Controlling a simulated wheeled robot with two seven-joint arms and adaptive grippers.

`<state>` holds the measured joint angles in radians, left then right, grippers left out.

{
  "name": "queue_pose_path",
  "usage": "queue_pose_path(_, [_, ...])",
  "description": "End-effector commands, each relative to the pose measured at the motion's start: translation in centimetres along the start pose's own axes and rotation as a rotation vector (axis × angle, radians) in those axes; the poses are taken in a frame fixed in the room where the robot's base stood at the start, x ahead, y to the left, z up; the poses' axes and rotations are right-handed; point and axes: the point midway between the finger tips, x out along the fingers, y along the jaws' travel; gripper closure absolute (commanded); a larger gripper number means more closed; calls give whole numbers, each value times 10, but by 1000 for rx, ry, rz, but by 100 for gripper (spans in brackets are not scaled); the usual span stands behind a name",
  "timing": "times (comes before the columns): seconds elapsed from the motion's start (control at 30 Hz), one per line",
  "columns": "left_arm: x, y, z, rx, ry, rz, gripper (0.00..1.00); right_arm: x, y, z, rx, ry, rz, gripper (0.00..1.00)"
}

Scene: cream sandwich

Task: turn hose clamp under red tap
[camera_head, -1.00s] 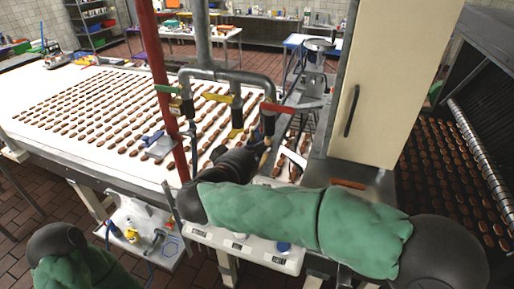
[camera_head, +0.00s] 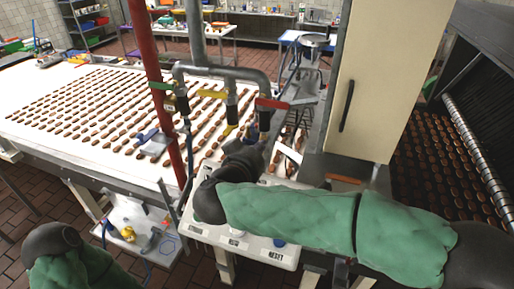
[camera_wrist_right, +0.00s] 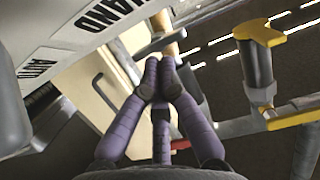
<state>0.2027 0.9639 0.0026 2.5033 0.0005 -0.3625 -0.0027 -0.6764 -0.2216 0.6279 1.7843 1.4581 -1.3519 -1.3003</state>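The red tap (camera_head: 271,103) is on the right-hand branch of the grey pipe in the head view. A dark fitting (camera_head: 264,122) hangs under it; I cannot make out the hose clamp clearly. My right gripper (camera_head: 250,147) is just below that fitting, partly hidden by its own wrist. In the right wrist view, its purple fingers (camera_wrist_right: 159,72) are drawn together at the tips, close to a tan cylindrical piece (camera_wrist_right: 163,30). Whether anything thin is between them is not visible. My left forearm is at the bottom left of the head view; its gripper is out of frame.
A yellow tap (camera_head: 211,93) and a green tap (camera_head: 163,86) are on neighbouring branches. A red vertical pipe (camera_head: 157,80) stands left of them. A white control box (camera_head: 208,233) is under my right arm. A cream cabinet (camera_head: 385,80) stands to the right.

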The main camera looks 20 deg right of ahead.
Motion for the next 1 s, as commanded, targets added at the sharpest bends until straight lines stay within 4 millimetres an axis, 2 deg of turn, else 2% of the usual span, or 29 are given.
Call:
queue_pose_path(0.23, [-8,3,0,0,0,0,60,0,4,0,96,-2,-23,100])
queue_pose_path(0.5, [-16,6,0,0,0,0,60,1,6,2,96,-3,-22,100])
queue_pose_path(1.0, [-16,6,1,0,0,0,60,1,6,4,94,-4,-22,100])
